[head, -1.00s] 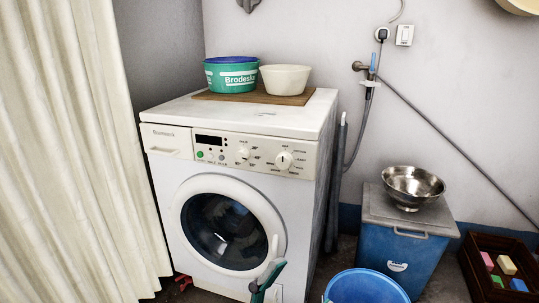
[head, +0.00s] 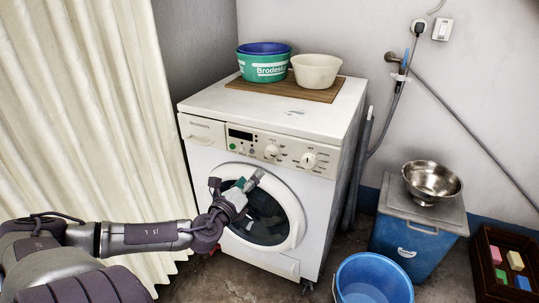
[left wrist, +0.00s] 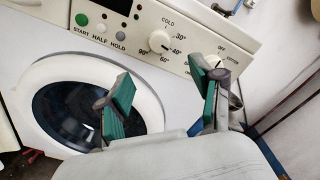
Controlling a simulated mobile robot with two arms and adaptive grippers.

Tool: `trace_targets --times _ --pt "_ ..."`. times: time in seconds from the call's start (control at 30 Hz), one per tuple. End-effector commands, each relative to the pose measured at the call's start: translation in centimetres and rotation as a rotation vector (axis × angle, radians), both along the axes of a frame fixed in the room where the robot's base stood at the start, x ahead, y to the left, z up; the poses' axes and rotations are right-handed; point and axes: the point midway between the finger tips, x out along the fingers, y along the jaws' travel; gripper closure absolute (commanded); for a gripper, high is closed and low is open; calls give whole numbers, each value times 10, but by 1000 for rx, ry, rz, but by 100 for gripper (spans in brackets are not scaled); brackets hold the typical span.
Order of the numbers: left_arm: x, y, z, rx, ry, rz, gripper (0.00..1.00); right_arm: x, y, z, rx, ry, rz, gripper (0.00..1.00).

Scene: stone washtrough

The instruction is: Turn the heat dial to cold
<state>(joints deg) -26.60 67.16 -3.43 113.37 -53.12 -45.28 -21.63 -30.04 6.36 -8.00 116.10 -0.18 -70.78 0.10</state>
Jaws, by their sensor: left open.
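My left gripper (head: 247,183) is in front of the round door, below the panel. Its green-padded fingers are apart and empty, and in the left wrist view the gap between them (left wrist: 168,88) lies below the heat dial. My right gripper is out of view.
A green tub (head: 268,70) and a cream bowl (head: 316,70) stand on a board on the machine. A cream curtain (head: 90,110) hangs at left. A blue bucket (head: 372,280), a blue bin with a metal bowl (head: 431,180) and a crate (head: 485,270) are at right.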

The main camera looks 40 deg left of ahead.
Motion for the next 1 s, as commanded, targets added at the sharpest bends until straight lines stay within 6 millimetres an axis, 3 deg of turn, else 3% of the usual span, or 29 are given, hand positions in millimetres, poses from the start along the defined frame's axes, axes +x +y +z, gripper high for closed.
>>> trace_targets --times 0.3,0.6,0.8,1.0 --pt "47 15 0 -5 -5 0 34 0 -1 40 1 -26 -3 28" --pt "93 29 0 -8 -4 0 34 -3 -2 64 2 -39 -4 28" --pt "113 36 0 -6 -1 -1 34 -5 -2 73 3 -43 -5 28" --pt "120 37 -1 -6 1 -3 34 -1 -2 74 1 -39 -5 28"
